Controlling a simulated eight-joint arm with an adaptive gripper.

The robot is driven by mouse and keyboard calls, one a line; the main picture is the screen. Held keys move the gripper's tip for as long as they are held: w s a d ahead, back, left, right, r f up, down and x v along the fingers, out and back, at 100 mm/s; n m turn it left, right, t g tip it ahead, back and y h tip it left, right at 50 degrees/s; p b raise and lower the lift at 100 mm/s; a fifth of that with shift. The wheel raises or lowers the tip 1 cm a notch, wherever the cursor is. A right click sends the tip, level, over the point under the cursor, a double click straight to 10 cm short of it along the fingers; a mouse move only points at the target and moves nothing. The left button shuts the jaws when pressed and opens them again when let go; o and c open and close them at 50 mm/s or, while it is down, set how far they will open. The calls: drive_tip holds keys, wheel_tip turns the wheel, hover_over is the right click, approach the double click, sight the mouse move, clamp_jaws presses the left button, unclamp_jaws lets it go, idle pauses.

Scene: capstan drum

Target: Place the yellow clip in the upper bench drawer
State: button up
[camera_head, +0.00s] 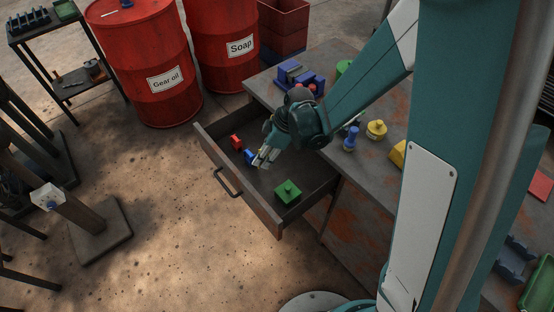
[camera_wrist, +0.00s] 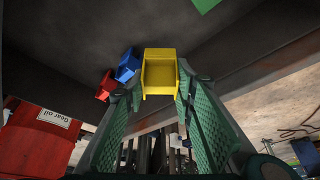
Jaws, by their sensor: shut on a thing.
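My gripper (camera_head: 266,157) is over the open bench drawer (camera_head: 262,212), pointing down into it. In the wrist view the yellow clip (camera_wrist: 160,76) sits between the two green fingers of my gripper (camera_wrist: 160,92), which are shut on it. In the head view I cannot make out the clip at the fingertips. The drawer is pulled out just under the bench top, its dark handle (camera_head: 228,183) on the front panel. The clip appears above the drawer floor; I cannot tell its exact height.
Blue, green and yellow items, including a yellow knob piece (camera_head: 376,130), stand on the bench. Red drums (camera_head: 152,65) stand behind. Drawer floor between blocks is bare.

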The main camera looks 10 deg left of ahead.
drive_tip(key=shift+f, duration=0.1)
idle(0.3)
drive_tip(key=b, duration=0.2)
hover_over(265, 178)
drive_tip(key=shift+s+f, duration=0.1)
drive_tip(key=shift+f, duration=3)
drive_tip(key=shift+f, duration=0.1)
drive_tip(key=shift+f+b, duration=0.35)
drive_tip(key=shift+f, duration=1.4)
drive_tip(key=shift+f, duration=0.15)
drive_tip(key=o, duration=0.8)
